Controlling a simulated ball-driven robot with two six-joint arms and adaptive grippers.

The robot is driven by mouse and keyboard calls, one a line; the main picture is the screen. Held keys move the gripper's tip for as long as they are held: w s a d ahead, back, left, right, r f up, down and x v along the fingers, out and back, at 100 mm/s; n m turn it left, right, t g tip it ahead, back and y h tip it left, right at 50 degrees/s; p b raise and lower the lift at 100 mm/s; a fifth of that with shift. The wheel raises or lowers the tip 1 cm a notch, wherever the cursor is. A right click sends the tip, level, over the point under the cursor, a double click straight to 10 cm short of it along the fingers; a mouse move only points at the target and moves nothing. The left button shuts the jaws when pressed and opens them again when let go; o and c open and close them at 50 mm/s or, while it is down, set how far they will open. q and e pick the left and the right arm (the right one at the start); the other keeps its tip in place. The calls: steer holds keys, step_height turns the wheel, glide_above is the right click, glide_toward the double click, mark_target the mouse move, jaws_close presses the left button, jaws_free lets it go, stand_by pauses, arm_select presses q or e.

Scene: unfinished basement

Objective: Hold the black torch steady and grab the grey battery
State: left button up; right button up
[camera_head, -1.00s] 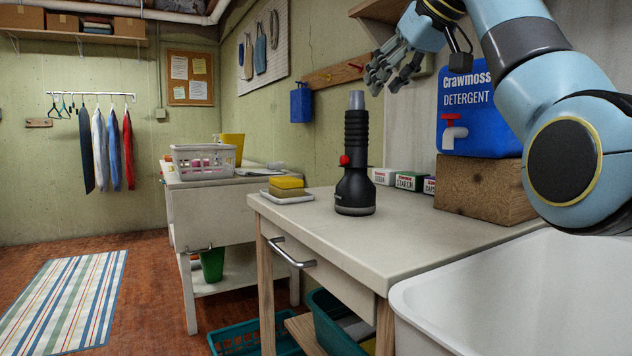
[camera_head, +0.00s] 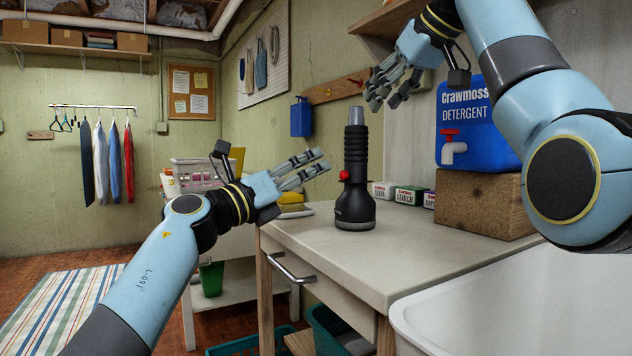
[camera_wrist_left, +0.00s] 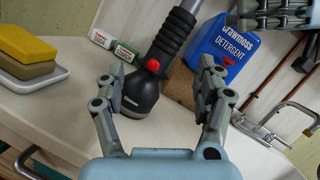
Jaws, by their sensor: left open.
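The black torch (camera_head: 354,180) stands upright on the white worktop, with a red button on its side. A grey cylinder, seemingly the battery (camera_head: 356,115), sticks out of its top. My left gripper (camera_head: 322,163) is open and empty, left of the torch and apart from it. In the left wrist view the torch (camera_wrist_left: 172,40) shows beyond and between the open fingers (camera_wrist_left: 163,72); its top is cut off there. My right gripper (camera_head: 378,98) is open and empty, above and right of the battery. It also shows at the top right of the left wrist view (camera_wrist_left: 275,14).
A blue detergent container (camera_head: 476,125) stands on a wooden block (camera_head: 480,204) right of the torch. Small boxes (camera_head: 407,194) line the wall behind. A sponge (camera_head: 290,197) lies on the left of the worktop (camera_head: 400,250). A white sink (camera_head: 480,305) adjoins at the right.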

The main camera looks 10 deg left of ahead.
mark_target(348, 174)
arm_select(q)
steer(key=w+d+m+g, duration=0.1)
steer(key=w+d+m, duration=0.1)
steer(key=w+d, duration=0.1)
steer(key=w+d+m+g+y, duration=0.1)
steer(key=w+d+m, duration=0.1)
steer(key=d, duration=0.1)
steer(key=w+d+m+g, duration=0.1)
steer(key=w+d+m, duration=0.1)
steer(key=w+d, duration=0.1)
steer(key=shift+w+d+f+m, duration=0.25)
steer(key=shift+w+f+m, duration=0.05)
steer(key=shift+w+f, duration=0.1)
jaws_close()
stand_by(0.5)
arm_select(e)
steer(key=shift+o, duration=0.4)
